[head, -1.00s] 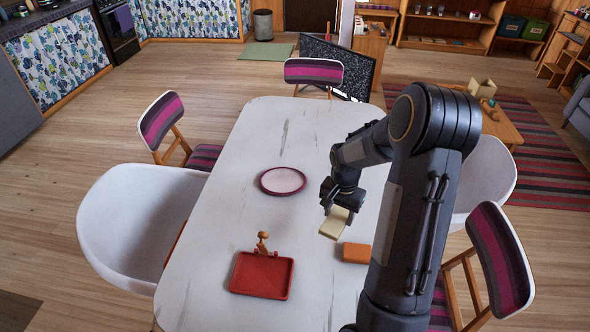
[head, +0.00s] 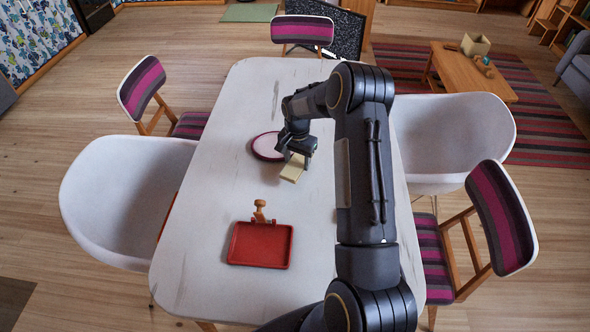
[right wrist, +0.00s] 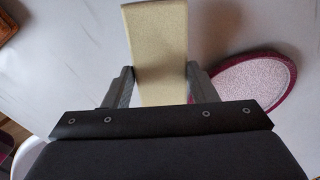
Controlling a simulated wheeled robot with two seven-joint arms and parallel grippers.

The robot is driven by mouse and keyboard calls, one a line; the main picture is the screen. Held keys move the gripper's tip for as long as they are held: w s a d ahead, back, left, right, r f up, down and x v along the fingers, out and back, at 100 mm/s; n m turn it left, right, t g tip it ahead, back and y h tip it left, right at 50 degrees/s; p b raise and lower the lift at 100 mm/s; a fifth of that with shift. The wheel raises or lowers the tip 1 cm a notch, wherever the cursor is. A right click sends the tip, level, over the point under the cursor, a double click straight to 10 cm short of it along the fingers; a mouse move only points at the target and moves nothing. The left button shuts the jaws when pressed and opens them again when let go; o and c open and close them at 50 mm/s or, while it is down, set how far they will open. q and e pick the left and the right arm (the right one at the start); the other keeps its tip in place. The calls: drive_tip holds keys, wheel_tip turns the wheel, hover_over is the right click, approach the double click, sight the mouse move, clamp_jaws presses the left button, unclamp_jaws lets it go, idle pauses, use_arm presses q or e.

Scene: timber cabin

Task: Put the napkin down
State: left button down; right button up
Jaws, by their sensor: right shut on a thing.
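The napkin (head: 293,168) is a pale yellow, flat, folded piece. My right gripper (head: 296,155) is shut on it over the white table (head: 240,108), just right of the round plate. In the right wrist view the napkin (right wrist: 158,45) sticks out from between the two fingers (right wrist: 160,84). It casts a shadow on the table to its right; I cannot tell whether its far end touches the table. My left gripper is not in view.
The plate with a dark pink rim (head: 267,146) is close beside the napkin and partly hidden by my gripper. A red tray (head: 260,245) and a small wooden figure (head: 259,208) are nearer. The table's left part is clear.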

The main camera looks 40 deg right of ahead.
sight(295, 161)
drive_tip(key=shift+w+f, duration=0.35)
drive_tip(key=shift+f, duration=0.15)
drive_tip(key=f+b, duration=0.2)
drive_tip(key=f, duration=0.1)
drive_tip(key=shift+w+f, duration=0.2)
drive_tip(key=shift+r, duration=0.1)
drive_tip(key=shift+f, duration=0.2)
drive_tip(key=o, duration=1)
drive_tip(key=shift+c, duration=0.2)
